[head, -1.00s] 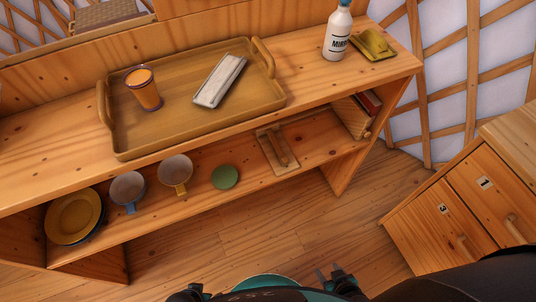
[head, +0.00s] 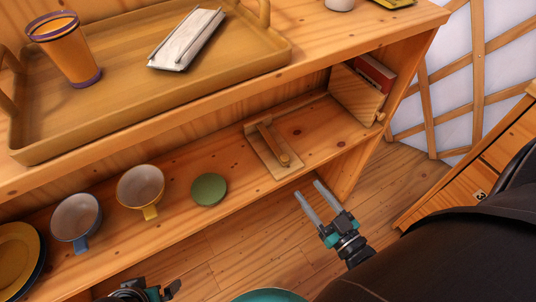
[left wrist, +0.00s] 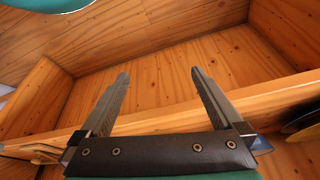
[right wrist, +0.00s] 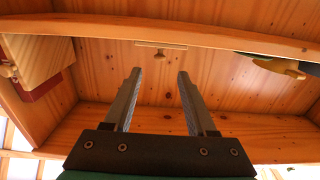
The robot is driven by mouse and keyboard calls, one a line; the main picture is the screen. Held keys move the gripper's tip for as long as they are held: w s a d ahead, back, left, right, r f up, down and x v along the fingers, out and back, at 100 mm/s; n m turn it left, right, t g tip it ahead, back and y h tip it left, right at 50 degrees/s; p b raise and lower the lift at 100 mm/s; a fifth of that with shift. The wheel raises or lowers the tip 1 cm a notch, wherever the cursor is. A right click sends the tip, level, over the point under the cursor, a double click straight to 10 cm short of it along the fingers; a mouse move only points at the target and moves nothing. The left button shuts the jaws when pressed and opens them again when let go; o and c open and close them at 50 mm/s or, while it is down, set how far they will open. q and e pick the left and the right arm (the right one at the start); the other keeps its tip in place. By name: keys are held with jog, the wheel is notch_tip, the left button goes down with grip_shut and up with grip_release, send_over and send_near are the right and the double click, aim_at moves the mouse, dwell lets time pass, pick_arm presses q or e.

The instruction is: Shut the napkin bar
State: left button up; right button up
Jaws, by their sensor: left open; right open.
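On the lower shelf lies a flat wooden base (head: 257,153) with a wooden bar (head: 270,140) over it, which looks like the napkin bar. The bar has a rounded knob at its front end; I cannot tell its exact angle to the base. The base shows small and edge-on in the right wrist view (right wrist: 160,45), ahead of and between the fingers. My right gripper (head: 311,203) is open and empty, in front of the shelf, below and right of the base, apart from it. My left gripper (left wrist: 158,80) is open and empty; it is only partly in the head view's bottom edge.
A green disc (head: 209,189), a yellow cup (head: 140,187) and a blue cup (head: 76,220) stand left of the base. A wooden holder (head: 356,96) with a red book is to the right. The upper shelf carries a tray (head: 150,116) with an orange cup (head: 66,50).

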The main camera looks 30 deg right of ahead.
jog(key=w, duration=0.1)
jog(key=b, duration=0.3)
send_near(278, 152)
jog(key=w, duration=0.3)
jog(key=shift+w+r, duration=0.2)
jog(key=shift+w, duration=0.05)
jog(key=w, duration=0.2)
jog(key=w+b, duration=0.1)
jog(key=w, duration=0.1)
jog(key=shift+w+a, duration=0.25)
jog(key=shift+w, duration=0.1)
pick_arm(q)
jog(key=w+d+r+t+h, duration=0.2)
jog(key=w+d+r+t, duration=0.2)
jog(key=shift+d+r+m+t+b, duration=0.3)
jog(key=shift+d+r+t+b, duration=0.1)
pick_arm(e)
jog(key=shift+w, duration=0.95)
pick_arm(q)
jog(key=shift+w, duration=0.15)
pick_arm(e)
jog(key=shift+c, duration=0.4)
grip_shut()
